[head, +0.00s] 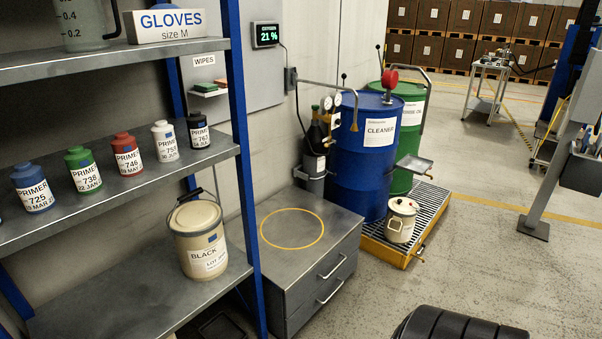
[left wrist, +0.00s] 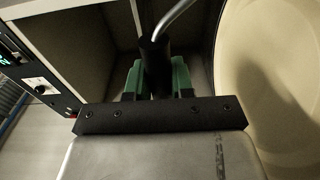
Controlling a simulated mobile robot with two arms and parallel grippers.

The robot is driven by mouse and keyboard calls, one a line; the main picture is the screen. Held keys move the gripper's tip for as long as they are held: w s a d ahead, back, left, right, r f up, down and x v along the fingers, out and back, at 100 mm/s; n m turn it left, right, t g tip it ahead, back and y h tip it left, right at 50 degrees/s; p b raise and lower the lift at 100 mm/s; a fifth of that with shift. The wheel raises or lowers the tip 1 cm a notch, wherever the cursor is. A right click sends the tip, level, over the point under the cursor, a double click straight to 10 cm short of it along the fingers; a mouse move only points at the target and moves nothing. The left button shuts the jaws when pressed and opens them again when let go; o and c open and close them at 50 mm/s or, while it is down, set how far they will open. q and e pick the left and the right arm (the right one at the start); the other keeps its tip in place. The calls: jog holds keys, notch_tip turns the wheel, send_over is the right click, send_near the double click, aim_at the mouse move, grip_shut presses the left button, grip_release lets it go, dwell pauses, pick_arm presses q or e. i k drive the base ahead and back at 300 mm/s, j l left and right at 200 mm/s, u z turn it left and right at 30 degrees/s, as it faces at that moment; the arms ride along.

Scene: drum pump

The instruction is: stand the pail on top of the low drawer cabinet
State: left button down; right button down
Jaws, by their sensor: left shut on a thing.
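The low drawer cabinet (head: 335,248) stands in the middle of the head view, with two drawers and a yellow ring on its bare grey top. A beige pail (head: 201,240) labelled BLACK, with a wire handle, stands on the lower shelf to its left. My left gripper (left wrist: 158,80) shows only in the left wrist view. Its green fingers are shut on a black handle grip (left wrist: 155,58) on a bent metal rod. A large beige curved surface (left wrist: 280,80), pail-like, is right beside it; the join is out of view. My right gripper is not in view.
A blue drum (head: 362,175) and a green drum (head: 404,180) stand on a yellow-edged grated pallet (head: 425,215) right of the cabinet. A small cream pot (head: 400,220) is on it. A gas cylinder (head: 314,165) stands behind the cabinet. A blue shelf post (head: 246,170) borders its left.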

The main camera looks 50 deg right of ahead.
aim_at(296, 230)
jog(key=l+z, duration=0.1)
jog(key=l, duration=0.5)
jog(key=i+l, duration=0.15)
jog(key=l, duration=0.4)
jog(key=i+l+z, duration=0.15)
jog(key=l, duration=1)
jog(key=i+l+z, duration=0.15)
jog(key=l, duration=0.4)
jog(key=i+l, duration=0.2)
jog(key=l, duration=0.35)
jog(key=i+l+z, duration=0.15)
jog(key=l, duration=0.4)
jog(key=i+l+z, duration=0.1)
jog(key=l, duration=0.4)
jog(key=i, duration=0.05)
